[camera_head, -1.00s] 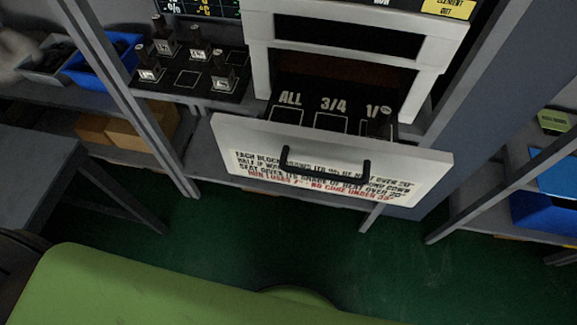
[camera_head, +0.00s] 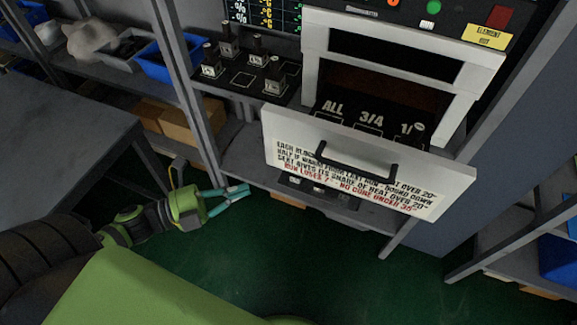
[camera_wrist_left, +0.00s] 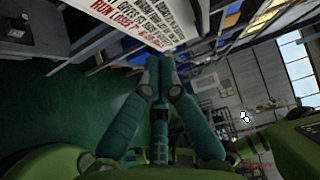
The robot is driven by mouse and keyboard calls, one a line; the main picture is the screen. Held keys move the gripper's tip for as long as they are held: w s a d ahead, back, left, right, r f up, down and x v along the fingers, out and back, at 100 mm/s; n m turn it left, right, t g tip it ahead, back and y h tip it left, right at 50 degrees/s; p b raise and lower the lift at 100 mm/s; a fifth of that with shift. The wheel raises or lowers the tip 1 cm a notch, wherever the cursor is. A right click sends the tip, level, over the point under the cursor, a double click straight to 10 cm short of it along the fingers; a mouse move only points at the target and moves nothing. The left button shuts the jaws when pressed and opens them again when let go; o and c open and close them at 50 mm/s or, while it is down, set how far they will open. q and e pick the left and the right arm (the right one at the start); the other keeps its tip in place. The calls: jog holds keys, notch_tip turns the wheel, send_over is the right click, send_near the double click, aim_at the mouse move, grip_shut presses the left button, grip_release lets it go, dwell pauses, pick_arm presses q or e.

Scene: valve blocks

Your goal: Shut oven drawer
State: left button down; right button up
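The oven (camera_head: 316,52) is a white-framed unit with a dark opening. Its drawer (camera_head: 441,189) is pulled out, with a white front panel carrying printed text and a black bar handle (camera_head: 358,165). Inside, the dark drawer floor shows the marks ALL, 3/4 and 1/, and a small round-topped item (camera_head: 418,127) is partly hidden behind the front. My left gripper (camera_head: 247,189) is left of and below the drawer front, apart from it, with its teal fingertips together and empty. In the left wrist view the fingertips (camera_wrist_left: 161,62) point toward the printed panel (camera_wrist_left: 150,22).
Several dark blocks with upright handles (camera_head: 272,80) stand on a rack left of the oven. A blue bin (camera_head: 160,62) and cardboard boxes (camera_head: 180,122) are on the shelves. A grey table (camera_head: 70,150) is at left. Green floor (camera_head: 290,260) in front is clear.

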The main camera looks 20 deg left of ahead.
pick_arm(q)
jog(key=p+x, duration=0.1)
jog(key=x, duration=0.3)
jog(key=w+a+p+x, duration=0.1)
jog(key=x, duration=0.3)
jog(key=w+a+p+x, duration=0.1)
jog(key=p+x, duration=0.1)
jog(key=x, duration=0.2)
jog(key=shift+w+d, duration=0.15)
jog(key=shift+w, duration=0.25)
